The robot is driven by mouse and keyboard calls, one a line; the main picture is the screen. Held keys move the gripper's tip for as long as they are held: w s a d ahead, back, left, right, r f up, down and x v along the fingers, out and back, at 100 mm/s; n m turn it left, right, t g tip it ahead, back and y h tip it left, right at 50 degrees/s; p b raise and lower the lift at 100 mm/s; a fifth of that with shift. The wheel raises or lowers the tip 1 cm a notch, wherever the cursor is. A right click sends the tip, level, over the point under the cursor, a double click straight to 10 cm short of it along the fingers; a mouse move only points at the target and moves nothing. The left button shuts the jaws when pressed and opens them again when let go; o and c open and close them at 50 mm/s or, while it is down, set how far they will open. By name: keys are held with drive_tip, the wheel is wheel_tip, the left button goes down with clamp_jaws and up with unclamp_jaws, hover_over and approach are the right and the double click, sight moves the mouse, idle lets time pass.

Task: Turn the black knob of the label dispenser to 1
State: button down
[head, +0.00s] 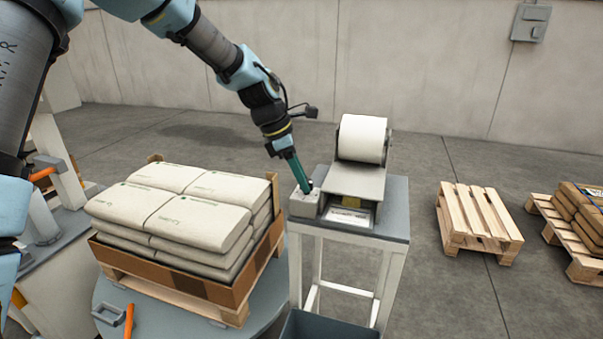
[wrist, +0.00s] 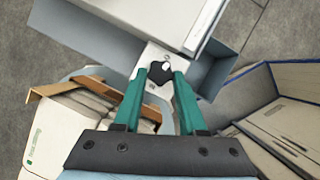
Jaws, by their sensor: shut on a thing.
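The label dispenser (head: 355,182) stands on a small table, with a white label roll (head: 362,138) on top and a light grey control box (head: 302,204) at its left side. The black knob (wrist: 160,70) sits on top of that box. My gripper (head: 301,188) points down onto the box from above. In the wrist view its green fingers (wrist: 160,76) are on either side of the knob and shut on it. The fingers hide part of the knob in the head view. I cannot read the numbers around the knob or tell which one it points at.
A pallet of stacked cream sacks (head: 180,205) in a cardboard tray stands close on the left. An empty wooden pallet (head: 478,220) and one with brown sacks (head: 580,215) lie to the right. A dark bin (head: 330,326) is below the table (head: 393,215).

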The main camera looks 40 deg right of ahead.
drive_tip(key=m+p, duration=0.2)
drive_tip(key=m, duration=0.1)
drive_tip(key=m+g+y+p, duration=0.1)
drive_tip(key=shift+w+d+r+m, duration=0.2)
drive_tip(key=shift+d+m, duration=0.05)
drive_tip(key=shift+m, duration=0.05)
drive_tip(key=m+p, duration=0.1)
drive_tip(key=m, duration=0.1)
drive_tip(key=m+y+p, duration=0.1)
drive_tip(key=shift+d+m+g+y, duration=0.15)
drive_tip(key=shift+m+g+y, duration=0.15)
drive_tip(key=shift+m+g, duration=0.1)
drive_tip(key=m, duration=0.1)
drive_tip(key=m+y+p, duration=0.1)
drive_tip(key=m, duration=0.1)
drive_tip(key=shift+d+f, duration=0.1)
drive_tip(key=shift+d, duration=0.15)
drive_tip(key=shift+d+m+y+p, duration=0.15)
drive_tip(key=shift+m+y+p, duration=0.55)
drive_tip(key=shift+m, duration=1.4)
drive_tip(key=shift+y, duration=0.3)
drive_tip(key=shift+c, duration=2.3)
unclamp_jaws()
drive_tip(key=shift+f, duration=0.1)
drive_tip(key=shift+b, duration=0.3)
